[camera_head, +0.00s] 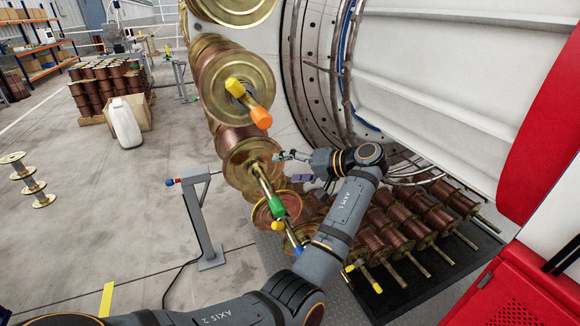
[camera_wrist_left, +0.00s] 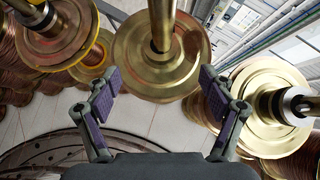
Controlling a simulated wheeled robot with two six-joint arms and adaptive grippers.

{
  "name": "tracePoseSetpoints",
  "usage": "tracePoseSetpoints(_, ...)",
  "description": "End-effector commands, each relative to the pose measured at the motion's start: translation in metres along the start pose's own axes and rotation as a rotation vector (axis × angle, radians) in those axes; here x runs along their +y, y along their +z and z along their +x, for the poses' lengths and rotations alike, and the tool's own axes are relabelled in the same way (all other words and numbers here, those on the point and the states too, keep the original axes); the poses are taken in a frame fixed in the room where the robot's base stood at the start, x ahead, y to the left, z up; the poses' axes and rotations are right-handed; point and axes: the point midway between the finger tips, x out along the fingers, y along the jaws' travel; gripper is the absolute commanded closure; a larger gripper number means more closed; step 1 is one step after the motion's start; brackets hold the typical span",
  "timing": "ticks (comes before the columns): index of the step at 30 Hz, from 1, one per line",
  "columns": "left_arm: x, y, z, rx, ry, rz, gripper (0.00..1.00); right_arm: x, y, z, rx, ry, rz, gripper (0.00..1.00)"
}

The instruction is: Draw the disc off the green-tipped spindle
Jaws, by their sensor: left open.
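The green-tipped spindle (camera_head: 278,207) sticks out from the carousel near the middle of the head view. A brass disc (camera_head: 237,171) sits around this spindle, in front of a copper spool. My left gripper (camera_head: 291,167) is open just right of the disc and shaft, with nothing between its fingers. In the left wrist view a brass disc (camera_wrist_left: 195,62) on a shaft (camera_wrist_left: 162,25) lies beyond the open left gripper (camera_wrist_left: 160,84). The fingers look apart from it. The tip of that shaft is out of frame. My right gripper is not in view.
An orange-tipped spindle (camera_head: 260,116) is above, and a blue-tipped one (camera_head: 298,249) below. Another disc and shaft (camera_wrist_left: 290,103) are close on the right in the left wrist view. A grey post (camera_head: 205,220) stands on the floor at left; spools (camera_head: 398,212) lie right.

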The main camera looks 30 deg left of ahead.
Motion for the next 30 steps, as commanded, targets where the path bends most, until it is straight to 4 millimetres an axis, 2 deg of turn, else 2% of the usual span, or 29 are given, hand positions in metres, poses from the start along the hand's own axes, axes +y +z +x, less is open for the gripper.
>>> tracePoseSetpoints(6,-0.004,-0.001,0.045,-0.002,-0.004,-0.001,0.18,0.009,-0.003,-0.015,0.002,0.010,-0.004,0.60)
tracePoseSetpoints(13,-0.002,0.000,0.081,-0.001,-0.002,0.000,0.18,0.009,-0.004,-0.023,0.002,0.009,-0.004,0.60)
tracePoseSetpoints(18,-0.001,0.000,0.090,0.000,0.001,-0.001,0.18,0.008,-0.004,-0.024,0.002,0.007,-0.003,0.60)
tracePoseSetpoints(25,0.000,0.001,0.090,0.000,0.001,0.000,0.19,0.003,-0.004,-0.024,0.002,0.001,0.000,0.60)
tracePoseSetpoints(30,0.000,0.001,0.090,0.000,0.001,0.000,0.43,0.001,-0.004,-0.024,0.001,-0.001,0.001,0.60)
